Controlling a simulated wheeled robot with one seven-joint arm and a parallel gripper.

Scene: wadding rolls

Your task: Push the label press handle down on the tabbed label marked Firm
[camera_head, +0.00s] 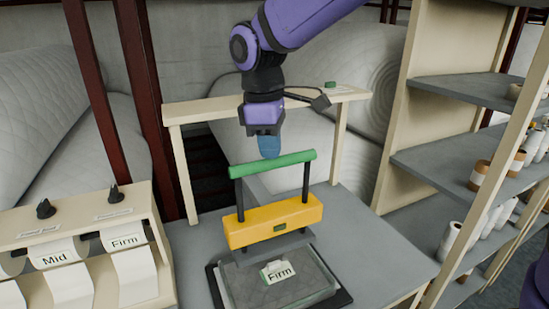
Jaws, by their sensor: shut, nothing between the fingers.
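The label press has a green handle bar (272,163) on two dark posts above a yellow press block (274,222). The block is raised above the press bed. A white tabbed label marked Firm (279,273) lies on the grey pad (309,283) under and in front of the block. My gripper (269,152) points down just above and behind the green handle, near its middle. It is shut and empty. Whether its tip touches the handle cannot be told from this view.
A label dispenser (85,242) with rolls marked Mid and Firm (127,243) stands at left. Shelves (443,158) with small rolls stand at right. A cream frame (180,165) rises behind the press. The grey table (375,235) is clear right of the press.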

